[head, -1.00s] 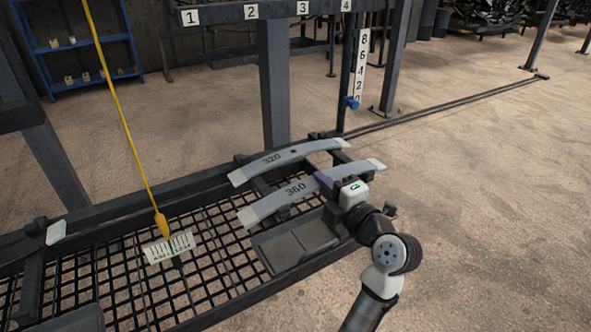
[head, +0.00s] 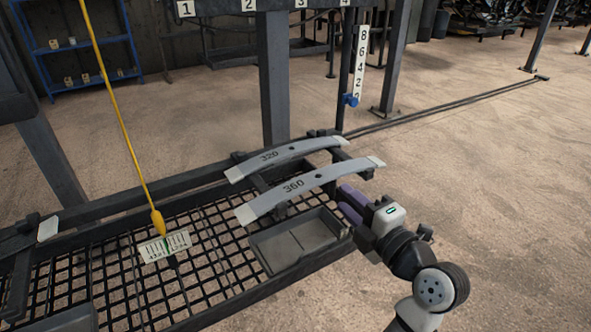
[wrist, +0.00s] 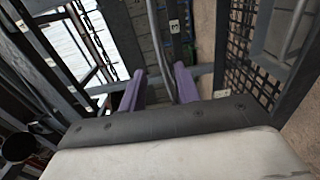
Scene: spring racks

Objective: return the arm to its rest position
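My gripper (head: 347,202) is at the right end of the rack in the head view, just right of and below the grey spring leaf marked 360 (head: 312,187). Its two purple fingers stand apart with nothing between them, also in the wrist view (wrist: 158,82). The 360 leaf and the leaf marked 320 (head: 288,156) lie side by side across the rack supports. My gripper looks clear of both leaves. My arm reaches in from the lower right.
A grey tray (head: 262,256) sits on the black mesh rack (head: 205,272), left of my gripper. A yellow pointer (head: 157,222) hangs over a small scale card (head: 165,246). A post with a number strip (head: 361,62) stands behind. The floor at right is clear.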

